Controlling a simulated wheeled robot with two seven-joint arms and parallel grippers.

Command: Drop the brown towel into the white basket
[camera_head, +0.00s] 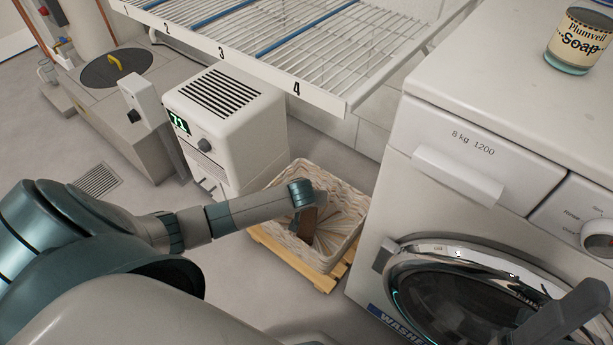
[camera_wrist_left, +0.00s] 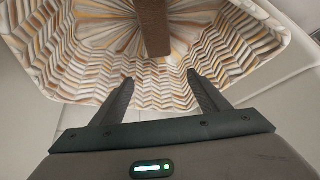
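The brown towel (camera_wrist_left: 152,28) shows as a narrow strip beyond the fingertips, against the basket's inside. In the head view it (camera_head: 307,223) is just below my left wrist; whether it hangs free or rests in the basket is unclear. A grey part, possibly my right gripper, shows at bottom right.
The basket sits on a wooden pallet (camera_head: 318,276). A white appliance (camera_head: 228,130) stands to its left and the washing machine (camera_head: 455,215) to its right. A wire shelf (camera_head: 300,50) overhangs behind. A soap jar (camera_head: 578,42) stands on the washer.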

